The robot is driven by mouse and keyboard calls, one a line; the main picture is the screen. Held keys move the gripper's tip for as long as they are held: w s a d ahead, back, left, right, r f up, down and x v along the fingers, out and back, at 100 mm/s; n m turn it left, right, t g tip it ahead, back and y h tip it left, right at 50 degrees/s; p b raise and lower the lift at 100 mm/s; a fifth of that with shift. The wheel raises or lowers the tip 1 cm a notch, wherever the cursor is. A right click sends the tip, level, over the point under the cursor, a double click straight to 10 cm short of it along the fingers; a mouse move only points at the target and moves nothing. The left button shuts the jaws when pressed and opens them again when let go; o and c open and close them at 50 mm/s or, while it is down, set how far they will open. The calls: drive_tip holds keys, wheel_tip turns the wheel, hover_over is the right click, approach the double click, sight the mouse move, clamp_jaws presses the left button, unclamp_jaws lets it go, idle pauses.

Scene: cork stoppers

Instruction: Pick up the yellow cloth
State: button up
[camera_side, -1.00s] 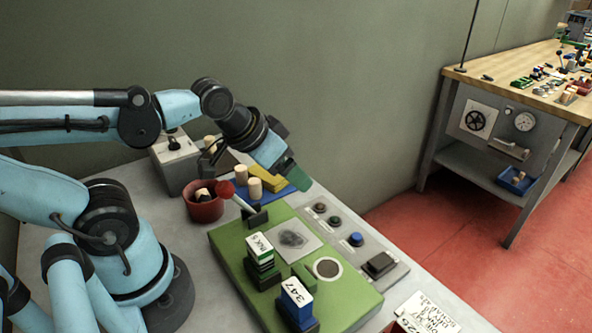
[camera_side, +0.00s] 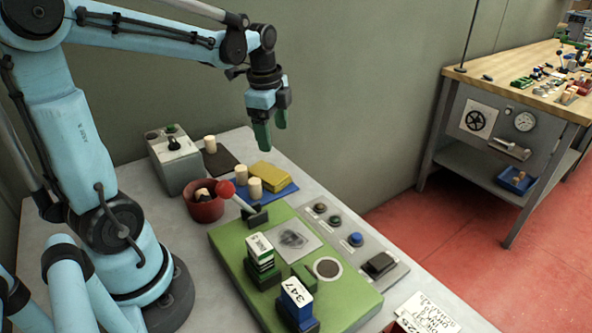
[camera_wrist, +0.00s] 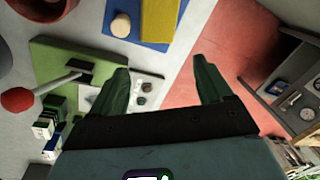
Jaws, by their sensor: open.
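The yellow cloth (camera_side: 267,176) is a folded, flat pad lying on a blue mat (camera_side: 283,192) behind the green board. In the wrist view the cloth (camera_wrist: 160,20) shows at the top, cut off by the frame edge, on the blue mat (camera_wrist: 187,28). My gripper (camera_side: 272,132) hangs in the air above the cloth, fingers pointing down, apart from it. In the wrist view my gripper's green fingers (camera_wrist: 163,88) are spread wide with nothing between them.
Corks (camera_side: 254,188) stand on the blue mat beside the cloth. A red bowl (camera_side: 204,209) holds corks. A grey box (camera_side: 172,162) stands at the back left. A red-knobbed lever (camera_side: 228,189) rises from the green board (camera_side: 240,262) in front.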

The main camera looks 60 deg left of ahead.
sight(266, 171)
drive_tip(key=shift+w+a+f+m+g+h, duration=0.2)
drive_tip(key=shift+a+f+m, duration=0.45)
drive_tip(key=shift+f, duration=1.6)
drive_tip(key=shift+s+a+f+m+g, duration=0.2)
drive_tip(key=shift+a+f+m, duration=0.5)
drive_tip(key=shift+f, duration=1.6)
drive_tip(key=shift+w+a+f+m+g+h, duration=0.25)
drive_tip(key=shift+a+f, duration=0.7)
drive_tip(key=shift+f, duration=1.3)
drive_tip(key=shift+s, duration=0.1)
drive_tip(key=shift+c, duration=0.3)
drive_tip(key=c, duration=0.7)
drive_tip(key=shift+r, duration=0.1)
